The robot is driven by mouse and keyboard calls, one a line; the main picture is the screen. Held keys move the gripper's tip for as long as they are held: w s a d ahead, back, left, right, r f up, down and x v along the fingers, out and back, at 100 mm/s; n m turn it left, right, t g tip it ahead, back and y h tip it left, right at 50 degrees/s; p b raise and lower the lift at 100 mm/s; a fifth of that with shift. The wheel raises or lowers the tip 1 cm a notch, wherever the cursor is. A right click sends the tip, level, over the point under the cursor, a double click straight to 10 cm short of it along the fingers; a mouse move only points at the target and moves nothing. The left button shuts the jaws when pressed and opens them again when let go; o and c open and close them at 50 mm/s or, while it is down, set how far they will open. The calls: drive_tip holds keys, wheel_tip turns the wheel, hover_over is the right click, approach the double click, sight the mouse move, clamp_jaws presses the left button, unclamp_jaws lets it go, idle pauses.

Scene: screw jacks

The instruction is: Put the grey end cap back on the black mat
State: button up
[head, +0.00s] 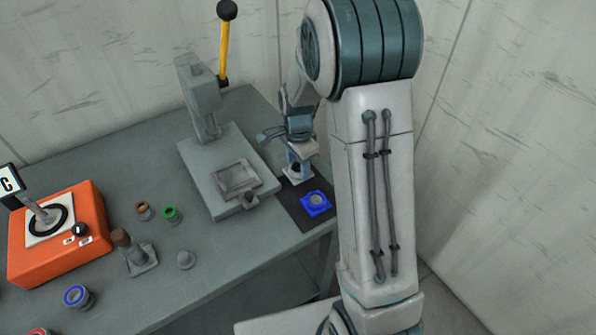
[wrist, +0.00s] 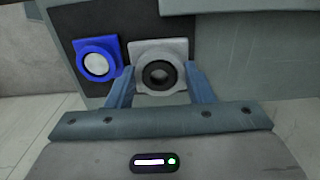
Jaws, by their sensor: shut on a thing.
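The grey end cap (wrist: 172,50), a square plate with a dark-centred round ring, is between the two blue fingers of my gripper (wrist: 158,82). The gripper is shut on it. In the head view my gripper (head: 297,172) points down over the back part of the black mat (head: 291,212), and the cap is mostly hidden there. I cannot tell whether the cap touches the mat. A blue end cap (head: 316,204) with a pale round centre lies on the mat's front part. It also shows left of the grey cap in the wrist view (wrist: 98,62).
A grey press (head: 205,150) with a yellow lever (head: 223,50) stands just left of the mat. An orange box (head: 60,250) and several small ringed parts are on the table's left. The table's edge is close to the mat's right.

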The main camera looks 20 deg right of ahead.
drive_tip(key=shift+f+p, duration=0.4)
drive_tip(key=shift+f, duration=1.5)
drive_tip(key=shift+f, duration=0.15)
drive_tip(key=o, duration=1.2)
